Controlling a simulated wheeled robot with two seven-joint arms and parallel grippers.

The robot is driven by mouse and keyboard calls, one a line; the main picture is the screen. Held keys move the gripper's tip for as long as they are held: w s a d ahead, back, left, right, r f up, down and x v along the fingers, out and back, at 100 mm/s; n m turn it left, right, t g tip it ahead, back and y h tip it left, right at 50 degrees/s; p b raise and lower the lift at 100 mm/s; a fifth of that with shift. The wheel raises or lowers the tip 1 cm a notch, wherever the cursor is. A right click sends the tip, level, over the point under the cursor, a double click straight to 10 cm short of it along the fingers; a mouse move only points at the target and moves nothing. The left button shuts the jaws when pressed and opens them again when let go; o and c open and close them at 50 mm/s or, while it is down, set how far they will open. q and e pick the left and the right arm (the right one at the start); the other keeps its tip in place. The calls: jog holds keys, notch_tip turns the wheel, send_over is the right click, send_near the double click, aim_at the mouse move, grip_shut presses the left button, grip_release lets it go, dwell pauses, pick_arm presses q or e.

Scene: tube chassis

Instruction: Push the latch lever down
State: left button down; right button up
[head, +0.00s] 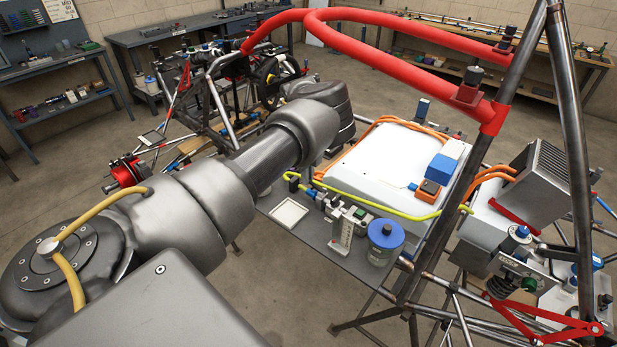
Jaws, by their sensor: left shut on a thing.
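My left arm reaches in from the lower left across the picture. Its dark wrist (325,97) is beside the far left edge of the white panel, near the tube chassis (213,95). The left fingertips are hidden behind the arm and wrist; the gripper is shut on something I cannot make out. I cannot pick out the latch lever with certainty. A red bar (514,217) lies by the grey finned box on the right, far from my left wrist. My right gripper does not show.
A white panel (385,170) with orange cables sits on a grey shelf with a blue-lidded jar (385,238). Red tubes (400,67) and a steel post (450,185) cross above. A finned box (545,180) stands right. Workbenches line the walls; open floor lies left.

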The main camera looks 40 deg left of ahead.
pick_arm(q)
jog(key=f+h+b, duration=0.1)
jog(key=b, duration=0.1)
jog(key=f+h+b, duration=0.1)
jog(key=b, duration=0.2)
jog(key=shift+a+f, duration=0.2)
jog(key=shift+a, duration=0.2)
jog(key=shift+h, duration=0.5)
jog(key=shift+a+h+b, duration=0.1)
jog(key=shift+h+b, duration=0.2)
jog(key=shift+h, duration=0.1)
jog(key=shift+r, duration=0.1)
jog(key=c, duration=1.5)
grip_release()
jog(key=shift+r, duration=0.1)
